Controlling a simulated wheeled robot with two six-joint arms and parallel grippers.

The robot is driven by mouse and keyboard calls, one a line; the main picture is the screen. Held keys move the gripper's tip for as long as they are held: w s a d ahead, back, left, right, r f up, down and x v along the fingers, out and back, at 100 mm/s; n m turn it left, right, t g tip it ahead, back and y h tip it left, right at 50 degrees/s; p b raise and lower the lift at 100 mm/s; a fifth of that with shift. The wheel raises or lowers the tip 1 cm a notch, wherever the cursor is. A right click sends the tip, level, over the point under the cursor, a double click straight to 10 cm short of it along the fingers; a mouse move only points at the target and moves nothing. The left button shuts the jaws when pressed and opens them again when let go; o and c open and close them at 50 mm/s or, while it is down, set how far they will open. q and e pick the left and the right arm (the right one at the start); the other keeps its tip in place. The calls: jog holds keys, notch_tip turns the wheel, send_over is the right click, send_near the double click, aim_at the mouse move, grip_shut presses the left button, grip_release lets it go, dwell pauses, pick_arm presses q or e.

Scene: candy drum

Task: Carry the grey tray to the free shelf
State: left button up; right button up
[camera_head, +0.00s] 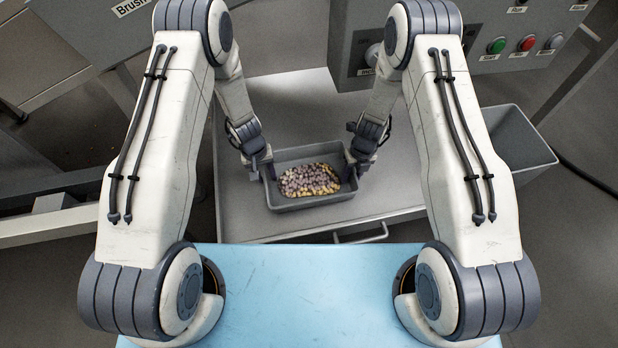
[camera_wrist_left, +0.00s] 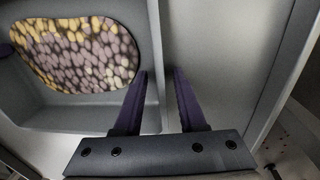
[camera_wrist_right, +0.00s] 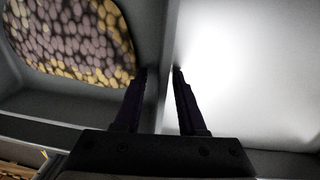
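The grey tray (camera_head: 310,203) is a rectangular tub on a flat metal surface, holding a heap of yellow and mauve candies (camera_head: 309,179). It sits level between my two grippers. My left gripper (camera_head: 262,172) is at its left end, with one finger on each side of the end wall (camera_wrist_left: 156,45). My right gripper (camera_head: 356,168) straddles the right end wall (camera_wrist_right: 166,50) likewise. In both wrist views the fingers are close together with the wall between them. Whether they press on it is unclear. The tray's underside is hidden.
The metal surface (camera_head: 250,215) is bare around the tray, with a handle (camera_head: 362,234) at its front. A grey control box (camera_head: 490,50) with buttons stands at the back right. A grey bin (camera_head: 515,140) is on the right. A light blue top (camera_head: 310,290) lies nearest me.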

pick_arm(q)
grip_shut()
pick_arm(e)
grip_shut()
dwell(1.0)
